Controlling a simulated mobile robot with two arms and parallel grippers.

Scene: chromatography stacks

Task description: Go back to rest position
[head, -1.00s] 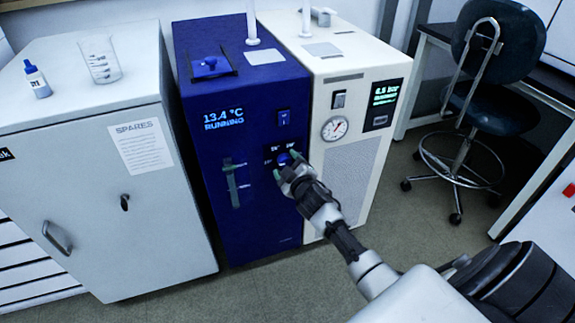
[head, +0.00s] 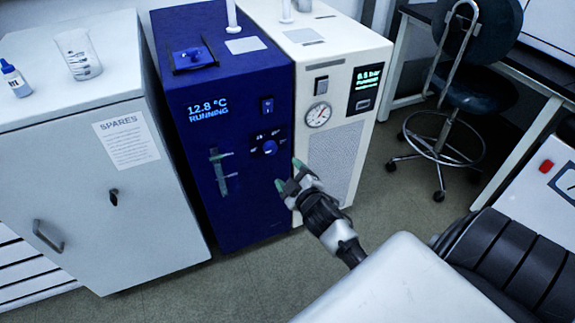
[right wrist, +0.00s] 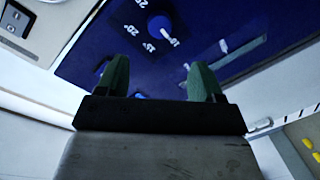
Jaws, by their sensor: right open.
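My right gripper (head: 287,175) is open and empty, with green fingertips, in front of the lower right front of the blue chiller unit (head: 240,200). In the right wrist view its two fingers (right wrist: 158,80) stand apart with nothing between them. The blue unit's round knob (head: 270,147) is clear of the gripper, above and left of it. The knob also shows in the right wrist view (right wrist: 160,27), beyond the fingers. The blue unit's display (head: 208,108) reads 12.8 °C RUNNING. My left gripper does not show.
A white unit (head: 340,150) with a pressure gauge (head: 318,115) stands right of the blue one. A grey cabinet (head: 90,190) labelled SPARES stands left, with a beaker (head: 78,55) and a small bottle (head: 14,78) on top. A stool (head: 445,130) stands at right; floor between is clear.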

